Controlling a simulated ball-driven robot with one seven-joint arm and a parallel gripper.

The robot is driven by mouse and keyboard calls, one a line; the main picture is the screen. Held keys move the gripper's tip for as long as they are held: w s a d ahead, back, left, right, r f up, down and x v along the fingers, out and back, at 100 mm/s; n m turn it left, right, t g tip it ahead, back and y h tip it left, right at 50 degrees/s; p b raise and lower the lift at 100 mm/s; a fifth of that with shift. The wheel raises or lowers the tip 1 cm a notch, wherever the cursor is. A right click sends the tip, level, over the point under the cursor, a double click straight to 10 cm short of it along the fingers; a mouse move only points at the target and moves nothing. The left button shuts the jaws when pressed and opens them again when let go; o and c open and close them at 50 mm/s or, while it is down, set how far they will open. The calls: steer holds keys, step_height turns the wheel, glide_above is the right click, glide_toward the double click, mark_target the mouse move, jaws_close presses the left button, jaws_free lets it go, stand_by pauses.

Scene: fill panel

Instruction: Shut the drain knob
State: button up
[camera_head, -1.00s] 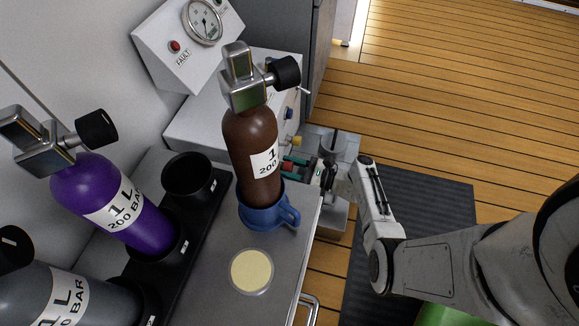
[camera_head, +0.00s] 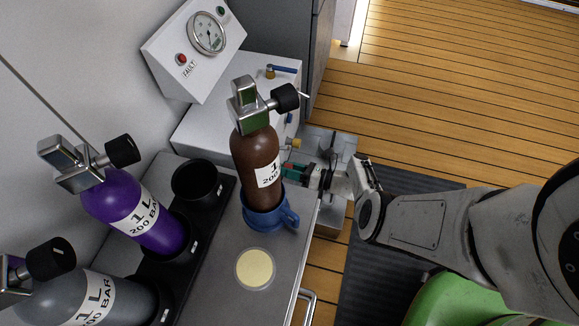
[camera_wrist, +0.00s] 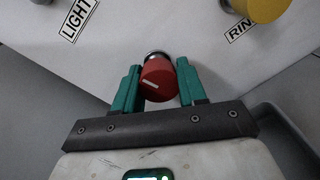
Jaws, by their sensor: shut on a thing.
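A red knob (camera_wrist: 158,80) with a white pointer mark sits on a pale panel face in the wrist view.
A yellow knob (camera_wrist: 262,8) and labels partly reading LIGHT and RIN show nearby. A blue lever (camera_head: 280,69) is on the panel top (camera_head: 215,130). The brown bottle stands in a blue cup (camera_head: 265,213); purple (camera_head: 135,215) and grey (camera_head: 95,298) bottles stand left. Wooden floor (camera_head: 450,90) is open at right.

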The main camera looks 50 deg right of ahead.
steer(key=shift+a+f+m, duration=0.1)
steer(key=shift+m, duration=1)
steer(key=o, duration=1)
steer(key=shift+o, duration=0.2)
steer(key=shift+s, duration=0.1)
steer(key=p+v, duration=0.1)
steer(key=v, duration=0.9)
steer(key=shift+s+d+p, duration=0.2)
steer(key=shift+s+p, duration=0.1)
steer(key=shift+p, duration=0.05)
